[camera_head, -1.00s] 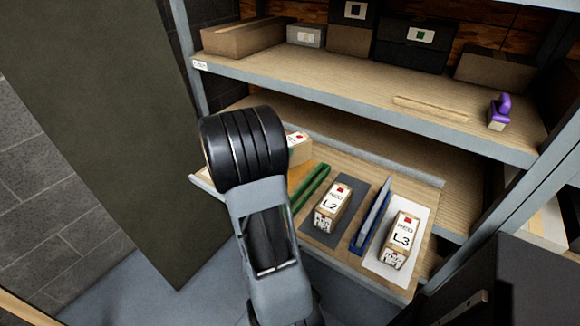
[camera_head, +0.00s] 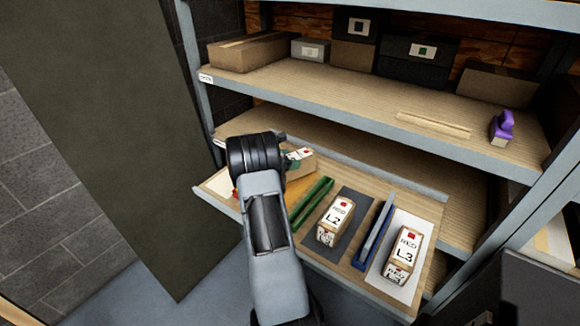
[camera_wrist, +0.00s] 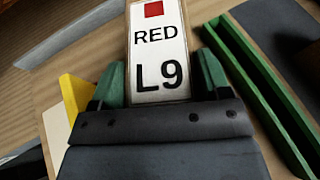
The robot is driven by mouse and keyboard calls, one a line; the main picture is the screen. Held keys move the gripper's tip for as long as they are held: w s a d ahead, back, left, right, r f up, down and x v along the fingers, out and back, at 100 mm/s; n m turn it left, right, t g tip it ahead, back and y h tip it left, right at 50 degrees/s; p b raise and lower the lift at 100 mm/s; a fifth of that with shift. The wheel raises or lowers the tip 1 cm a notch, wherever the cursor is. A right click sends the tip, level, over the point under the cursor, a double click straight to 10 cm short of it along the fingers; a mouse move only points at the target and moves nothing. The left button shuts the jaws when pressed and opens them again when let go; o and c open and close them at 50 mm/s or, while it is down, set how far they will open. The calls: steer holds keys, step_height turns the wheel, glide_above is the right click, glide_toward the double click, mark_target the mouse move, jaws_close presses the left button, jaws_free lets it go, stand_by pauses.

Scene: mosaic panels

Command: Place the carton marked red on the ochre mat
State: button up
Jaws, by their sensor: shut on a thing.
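My gripper (camera_wrist: 155,90) has green fingers shut on a carton (camera_wrist: 158,45) whose white label reads RED and L9 under a red square. In the head view this brown carton (camera_head: 302,168) shows just right of my wrist, over the left part of the lower shelf board, left of the green divider. I cannot tell whether it touches the board. A small yellow-orange patch (camera_head: 234,182) shows left of my wrist, and a yellow upright piece (camera_wrist: 75,97) stands left of my gripper in the wrist view.
A green divider (camera_head: 310,204) stands right of the carton. Beyond it, carton L2 (camera_head: 334,219) sits on a dark grey mat (camera_head: 352,204). Past a blue divider (camera_head: 374,232), carton L3 (camera_head: 404,252) sits on a white mat (camera_head: 418,226). The upper shelf (camera_head: 350,103) overhangs behind.

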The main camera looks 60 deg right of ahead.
steer(key=shift+w+d+f, duration=0.1)
steer(key=shift+d+f, duration=0.05)
steer(key=shift+f, duration=1.4)
steer(key=shift+f+b, duration=0.2)
steer(key=shift+b, duration=0.1)
steer(key=o, duration=1.5)
steer(key=shift+c, duration=0.2)
